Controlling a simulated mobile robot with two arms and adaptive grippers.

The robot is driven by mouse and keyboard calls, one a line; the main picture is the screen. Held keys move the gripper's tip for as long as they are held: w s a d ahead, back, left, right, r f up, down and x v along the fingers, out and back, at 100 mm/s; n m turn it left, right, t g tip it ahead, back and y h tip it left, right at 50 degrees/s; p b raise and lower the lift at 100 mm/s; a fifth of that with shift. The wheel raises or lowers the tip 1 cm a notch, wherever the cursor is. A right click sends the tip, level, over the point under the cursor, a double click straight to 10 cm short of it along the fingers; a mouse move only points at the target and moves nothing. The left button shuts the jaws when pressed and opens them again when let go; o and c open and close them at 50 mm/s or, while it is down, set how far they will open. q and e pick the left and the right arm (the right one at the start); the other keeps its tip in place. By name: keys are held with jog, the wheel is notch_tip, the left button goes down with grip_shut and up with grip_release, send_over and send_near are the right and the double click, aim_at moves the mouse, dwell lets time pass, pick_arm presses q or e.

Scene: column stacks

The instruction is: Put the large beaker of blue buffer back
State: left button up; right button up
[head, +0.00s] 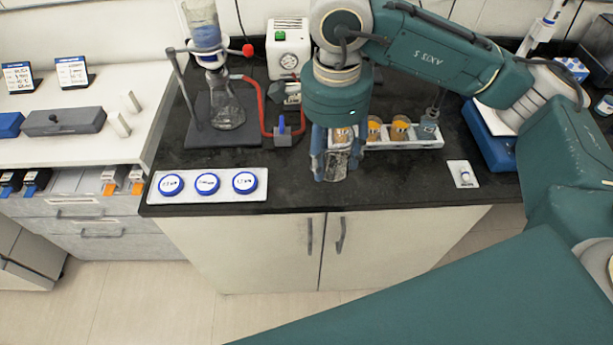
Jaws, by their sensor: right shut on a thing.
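My right gripper (337,158) points down over the front part of the dark bench, its fingers on either side of a clear glass vessel. It is shut on this vessel, which looks like the large beaker (336,169). The fingers hide much of it, and no blue liquid shows in it. Blue liquid (206,33) shows in the glass funnel on top of the filter flask (225,108) at the back left. My left gripper is not in view.
A white tray (425,144) with jars of amber contents stands right behind the gripper. A white strip with blue-lidded dishes (207,184) lies front left. A red hose (262,100) runs from the flask near a white pump box (288,48). The bench front edge is close.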

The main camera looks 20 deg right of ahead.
aim_at(323, 140)
jog(key=w+m, duration=0.1)
jog(key=m, duration=0.2)
jog(key=r+m, duration=0.1)
jog(key=m, duration=0.2)
jog(key=w+m, duration=0.1)
jog(key=m, duration=0.1)
jog(key=shift+w+a+r+m, duration=0.3)
jog(key=shift+w+a+m, duration=0.05)
jog(key=shift+a+m, duration=0.05)
jog(key=w+a+r+m+y, duration=0.1)
jog(key=w+r+m, duration=0.15)
jog(key=m, duration=1.05)
jog(key=w+a+r+m, duration=0.1)
jog(key=w+r+m, duration=0.15)
jog(key=m, duration=1.05)
jog(key=f+p, duration=0.3)
jog(key=f, duration=1.3)
jog(key=shift+w, duration=0.2)
notch_tip(323, 140, down, 3)
jog(key=shift+f+p, duration=0.2)
jog(key=shift+p, duration=0.25)
jog(key=shift+f, duration=0.35)
